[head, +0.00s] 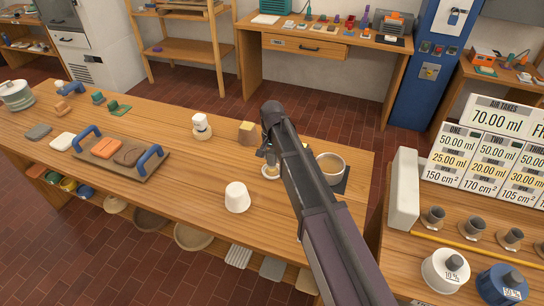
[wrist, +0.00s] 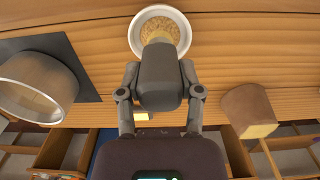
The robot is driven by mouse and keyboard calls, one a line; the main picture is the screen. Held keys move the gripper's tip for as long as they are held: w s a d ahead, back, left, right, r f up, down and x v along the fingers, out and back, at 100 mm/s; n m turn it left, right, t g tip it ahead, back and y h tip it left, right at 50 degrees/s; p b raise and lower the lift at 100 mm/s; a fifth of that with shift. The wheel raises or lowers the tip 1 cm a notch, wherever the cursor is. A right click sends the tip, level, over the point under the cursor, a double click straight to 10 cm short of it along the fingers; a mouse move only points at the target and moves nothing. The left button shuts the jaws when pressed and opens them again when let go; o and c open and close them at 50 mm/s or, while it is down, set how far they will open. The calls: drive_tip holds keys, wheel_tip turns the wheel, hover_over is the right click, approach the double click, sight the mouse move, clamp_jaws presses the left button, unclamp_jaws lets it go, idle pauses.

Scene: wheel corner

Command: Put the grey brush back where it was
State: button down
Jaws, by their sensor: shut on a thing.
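The grey brush (wrist: 160,88) is held between the two fingers of my gripper (wrist: 160,76) in the wrist view. Its pale yellowish bristle end points into a small white dish (wrist: 183,27) with a grainy tan filling. Whether the bristles touch the filling I cannot tell. The brush is hard to make out there. The place where the brush stood before cannot be told from these frames.
A beige bowl (head: 331,166) on a dark mat (wrist: 85,75) is close to the dish. A tray (head: 152,172) lies farther left. Bare wood lies between them.

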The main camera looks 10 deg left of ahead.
drive_tip(key=shift+c, duration=1.3)
unclamp_jaws()
wheel_tip(320, 180, up, 12)
drive_tip(key=p, duration=1.2)
drive_tip(key=shift+r, duration=0.1)
drive_tip(key=s+d, duration=0.5)
drive_tip(key=d, duration=0.6)
drive_tip(key=s+d+n, duration=0.1)
drive_tip(key=s+d, duration=0.4)
drive_tip(key=d, duration=0.6)
drive_tip(key=s+d, duration=0.5)
drive_tip(key=d, duration=0.6)
drive_tip(key=shift+s+d+n, duration=0.2)
drive_tip(key=shift+d+n, duration=0.05)
drive_tip(key=shift+n, duration=0.05)
